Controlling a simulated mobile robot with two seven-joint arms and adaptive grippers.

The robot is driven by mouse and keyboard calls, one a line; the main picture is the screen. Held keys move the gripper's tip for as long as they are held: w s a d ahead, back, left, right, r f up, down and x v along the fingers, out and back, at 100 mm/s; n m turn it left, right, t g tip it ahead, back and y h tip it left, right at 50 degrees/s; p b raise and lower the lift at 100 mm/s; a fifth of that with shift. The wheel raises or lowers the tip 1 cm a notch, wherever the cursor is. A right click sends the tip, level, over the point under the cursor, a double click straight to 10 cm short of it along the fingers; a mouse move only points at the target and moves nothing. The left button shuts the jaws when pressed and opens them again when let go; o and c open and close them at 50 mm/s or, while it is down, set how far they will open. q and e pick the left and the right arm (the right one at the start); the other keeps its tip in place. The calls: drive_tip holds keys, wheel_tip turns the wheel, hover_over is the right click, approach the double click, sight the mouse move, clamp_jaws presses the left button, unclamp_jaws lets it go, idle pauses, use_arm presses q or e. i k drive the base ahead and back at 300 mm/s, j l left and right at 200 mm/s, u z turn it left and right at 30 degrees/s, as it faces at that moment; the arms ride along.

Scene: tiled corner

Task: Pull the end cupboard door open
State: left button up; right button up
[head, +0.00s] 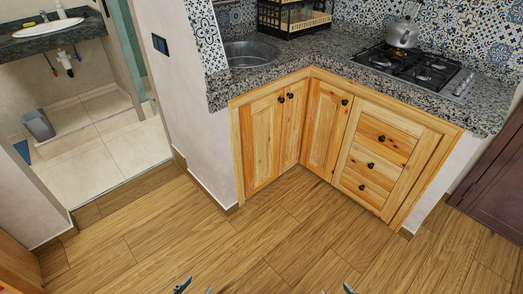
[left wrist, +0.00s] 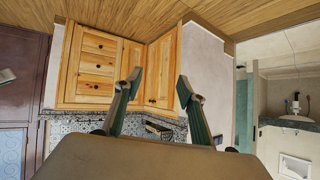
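The wooden corner cupboard has a door at its left end (head: 262,145), with a dark round knob (head: 281,99) near its upper right corner. All doors look shut. In the left wrist view the picture is upside down, and the end-side doors (left wrist: 160,72) show between my fingers. My left gripper (head: 196,288) is at the bottom edge of the head view, open and empty, well away from the doors. My right gripper (head: 336,290) barely shows at the bottom edge, its tips apart and nothing seen between them.
A third door (head: 325,128) and a stack of drawers (head: 375,155) form the other side. A granite worktop (head: 300,62) overhangs the doors, with a sink and gas hob (head: 415,70). A pale wall (head: 190,110) stands left. The wooden floor in front is clear.

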sight(260, 119)
drive_tip(key=i+l, duration=0.55)
drive_tip(key=i+l+z, duration=0.1)
drive_tip(key=i+l, duration=0.45)
drive_tip(key=i, duration=0.2)
